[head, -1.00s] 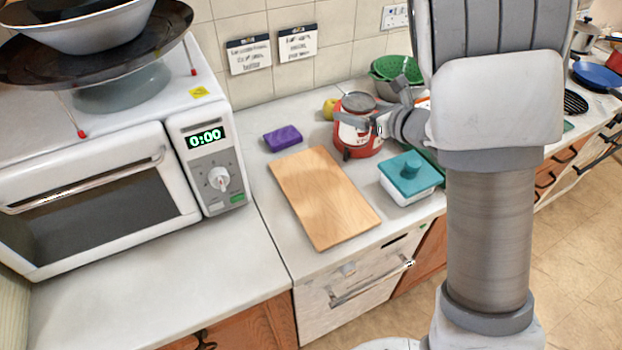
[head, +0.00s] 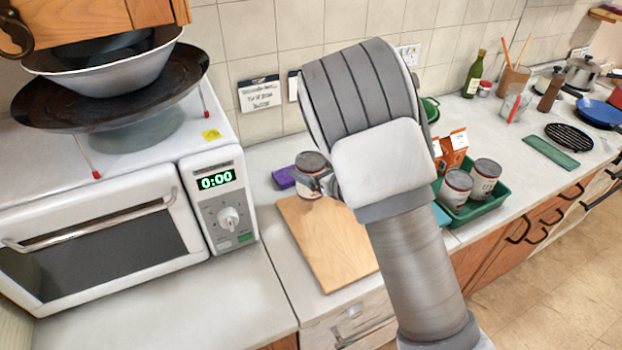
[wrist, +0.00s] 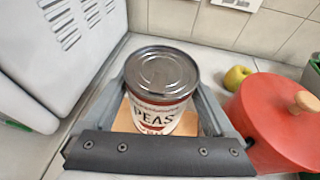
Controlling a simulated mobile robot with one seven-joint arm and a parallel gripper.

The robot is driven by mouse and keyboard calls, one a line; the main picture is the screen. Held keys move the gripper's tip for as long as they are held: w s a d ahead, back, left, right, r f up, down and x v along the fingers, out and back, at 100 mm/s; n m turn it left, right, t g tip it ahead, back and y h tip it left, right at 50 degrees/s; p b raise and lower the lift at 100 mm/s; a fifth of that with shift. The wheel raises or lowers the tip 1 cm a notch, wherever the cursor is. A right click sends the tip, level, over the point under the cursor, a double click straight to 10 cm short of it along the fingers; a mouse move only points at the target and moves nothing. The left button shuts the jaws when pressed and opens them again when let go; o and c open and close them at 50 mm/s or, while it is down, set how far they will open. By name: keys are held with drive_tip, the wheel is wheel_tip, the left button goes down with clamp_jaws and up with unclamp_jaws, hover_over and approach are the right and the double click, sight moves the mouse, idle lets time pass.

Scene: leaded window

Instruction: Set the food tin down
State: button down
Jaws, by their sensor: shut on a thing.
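The food tin (head: 312,163), with a grey metal lid and a white and red label reading PEAS, is upright in my gripper (head: 322,184). In the wrist view the tin (wrist: 158,112) sits between the two fingers of my gripper (wrist: 162,92), which is shut on it. The tin is over the far end of the wooden board (head: 335,250), which also shows beneath it in the wrist view (wrist: 124,119). The tin's base is hidden, so I cannot tell whether it touches the board.
A purple sponge (head: 283,178) lies left of the tin, near the microwave (head: 215,205). A red pot (wrist: 272,122) and a green apple (wrist: 238,77) stand right of it. A green tray (head: 478,211) holds two more tins and a box. The board's near part is clear.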

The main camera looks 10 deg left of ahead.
drive_tip(key=shift+f, duration=1.9)
drive_tip(key=shift+f, duration=0.2)
unclamp_jaws()
drive_tip(key=shift+r+p, duration=0.25)
drive_tip(key=shift+p, duration=0.1)
drive_tip(key=b+v, duration=0.1)
drive_tip(key=v, duration=1.1)
drive_tip(key=shift+b, duration=0.4)
